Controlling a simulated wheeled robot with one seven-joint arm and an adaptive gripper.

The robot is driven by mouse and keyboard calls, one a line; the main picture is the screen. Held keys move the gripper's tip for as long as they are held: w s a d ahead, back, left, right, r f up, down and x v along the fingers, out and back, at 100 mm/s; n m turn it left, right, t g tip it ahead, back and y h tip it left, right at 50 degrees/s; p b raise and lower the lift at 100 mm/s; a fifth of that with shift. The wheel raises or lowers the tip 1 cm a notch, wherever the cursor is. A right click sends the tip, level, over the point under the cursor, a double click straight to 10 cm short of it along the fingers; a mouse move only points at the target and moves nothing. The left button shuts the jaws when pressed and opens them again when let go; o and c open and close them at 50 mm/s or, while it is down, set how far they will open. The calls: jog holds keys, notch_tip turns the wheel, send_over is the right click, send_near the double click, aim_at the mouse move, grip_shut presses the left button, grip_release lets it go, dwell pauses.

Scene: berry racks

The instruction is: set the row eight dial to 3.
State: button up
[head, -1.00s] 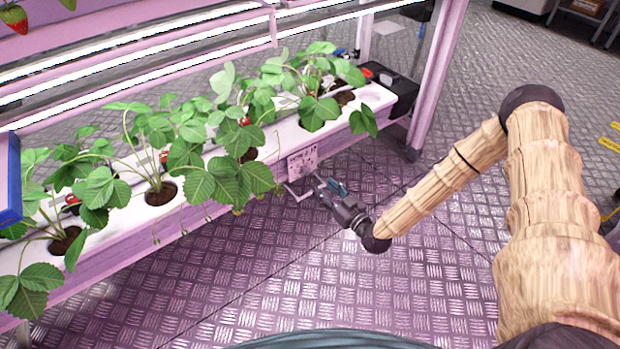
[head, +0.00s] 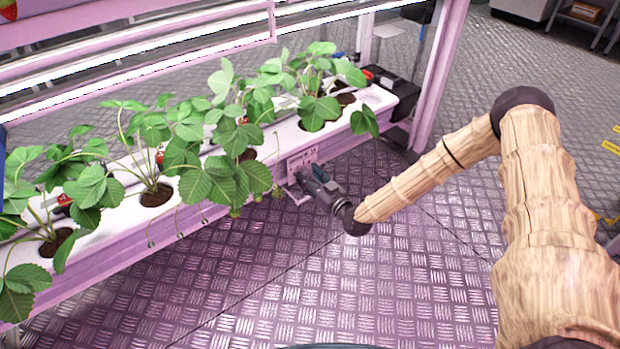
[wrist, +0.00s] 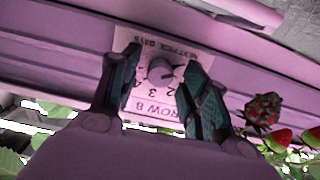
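The row eight dial (wrist: 160,70) is a small round grey knob on a pale label plate (wrist: 150,104) reading "ROW 8", seen upside down in the wrist view. The numbers 2 and 3 show by the knob; the other marks are partly hidden by my fingers. In the head view the plate (head: 302,160) is on the front face of the white trough. My gripper (wrist: 158,88) is open in the wrist view, one finger on each side of the knob, with gaps showing. In the head view my gripper (head: 306,183) is close to the plate and hides the knob.
The planting trough (head: 110,240) holds several leafy strawberry plants (head: 195,150), some leaves hanging over its front edge near my gripper. A rack post (head: 436,75) stands to the right. The metal floor (head: 330,280) in front is clear. Strawberries (wrist: 265,108) show at right in the wrist view.

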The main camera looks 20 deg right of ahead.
grip_shut()
jog(key=shift+m, duration=0.4)
jog(key=m+p, duration=0.1)
jog(key=m, duration=0.3)
jog(key=m+p, duration=0.1)
jog(key=m, duration=1.1)
jog(key=shift+f+m, duration=0.1)
jog(key=shift+m, duration=0.3)
jog(key=m+b, duration=0.1)
jog(key=m, duration=0.5)
jog(key=shift+d+b, duration=0.1)
jog(key=shift+b, duration=0.3)
